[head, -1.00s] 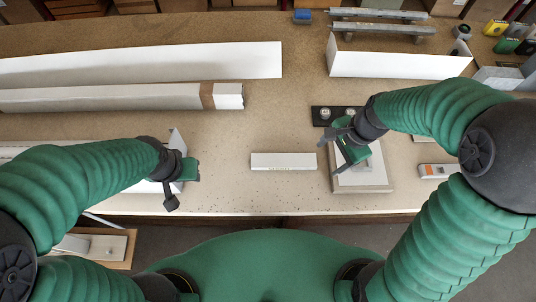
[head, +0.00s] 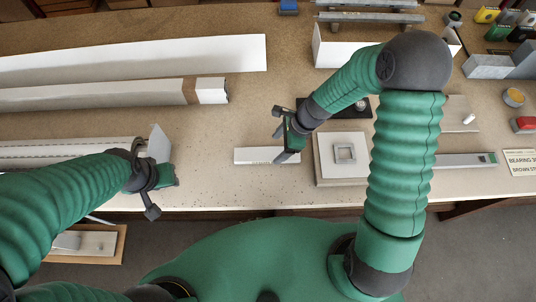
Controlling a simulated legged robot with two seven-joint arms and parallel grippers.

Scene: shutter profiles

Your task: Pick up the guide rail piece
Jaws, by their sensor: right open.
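A short white bar (head: 254,156), which looks like the guide rail piece, lies flat near the front edge of the bench, left of a framed square plate. My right gripper (head: 281,135) is open and empty. Its fingers are over the right end of the bar and hide part of it; whether they touch it I cannot tell. My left gripper (head: 160,190) is over the front left of the bench, left of the bar and apart from it. Its jaw opening does not show clearly.
The square plate (head: 326,172) and a dark plate (head: 357,106) lie right of the bar. Long white profiles (head: 120,60) lie at the back left. A grey bar (head: 460,160) lies further right. Bare bench shows between my grippers.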

